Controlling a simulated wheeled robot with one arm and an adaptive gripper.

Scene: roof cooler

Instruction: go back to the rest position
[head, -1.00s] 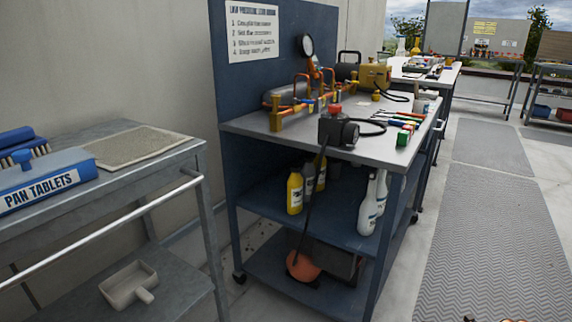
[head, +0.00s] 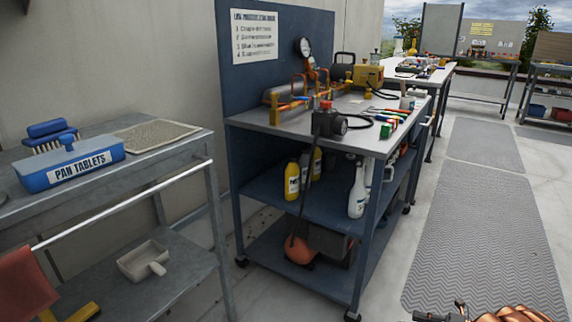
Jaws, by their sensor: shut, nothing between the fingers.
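Part of my gripper (head: 440,314) shows at the bottom right edge of the head view, small and dark, with a copper-coloured ridged part beside it. It is cut off by the frame's edge. It appears shut and empty, over the grey floor mat and apart from the carts.
A grey cart (head: 178,157) at left bears a blue PAN TABLETS box (head: 75,167); a scoop (head: 143,261) lies on its lower shelf. A blue-framed workbench (head: 345,139) with gauge and pump gear stands in the middle. The ridged floor mat (head: 485,235) at right is clear.

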